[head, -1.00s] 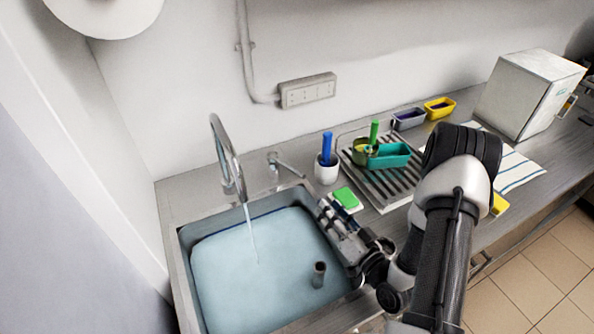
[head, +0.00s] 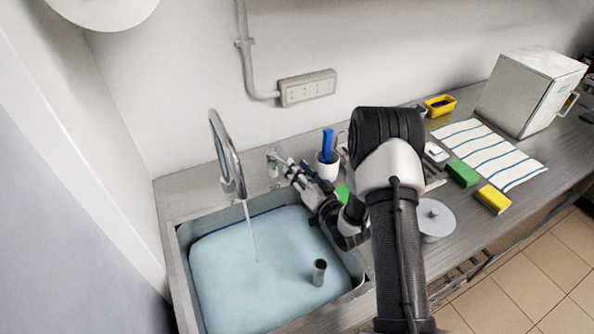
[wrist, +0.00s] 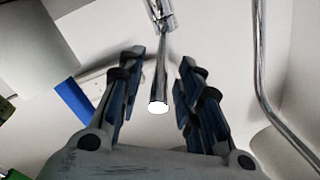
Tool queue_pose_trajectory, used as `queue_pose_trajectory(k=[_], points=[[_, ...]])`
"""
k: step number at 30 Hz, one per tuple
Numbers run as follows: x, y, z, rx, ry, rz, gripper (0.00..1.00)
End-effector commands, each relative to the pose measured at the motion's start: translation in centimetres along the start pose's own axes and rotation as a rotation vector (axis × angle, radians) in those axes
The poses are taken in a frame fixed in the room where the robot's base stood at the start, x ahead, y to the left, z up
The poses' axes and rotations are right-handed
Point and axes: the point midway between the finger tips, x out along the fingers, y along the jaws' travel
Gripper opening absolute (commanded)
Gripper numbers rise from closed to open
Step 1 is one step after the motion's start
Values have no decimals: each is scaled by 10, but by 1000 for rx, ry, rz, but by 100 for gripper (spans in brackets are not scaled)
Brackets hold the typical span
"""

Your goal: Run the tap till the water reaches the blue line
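The curved steel tap (head: 228,160) stands behind the sink (head: 182,270), and a thin stream of water (head: 250,232) falls from it. Pale blue water (head: 230,270) fills much of the sink. The dark blue line (head: 265,211) shows on the back wall, just above the water's edge; the exact gap is hard to tell. My gripper (head: 283,166) is beside the tap lever (head: 272,156), right of the spout. In the wrist view my gripper (wrist: 162,57) is open, with the lever (wrist: 160,85) between its fingers and apart from both.
A grey standpipe (head: 319,272) rises from the water. A white cup with a blue-handled brush (head: 327,145) stands close right of my gripper.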

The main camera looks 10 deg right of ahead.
Motion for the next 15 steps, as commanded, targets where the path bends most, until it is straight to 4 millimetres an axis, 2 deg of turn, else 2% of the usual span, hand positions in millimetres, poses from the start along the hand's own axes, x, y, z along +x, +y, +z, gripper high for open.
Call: queue_pose_trajectory(k=[11,15], points=[[6,0,0,0,1,0,32],[6,0,0,0,1,0,23]])
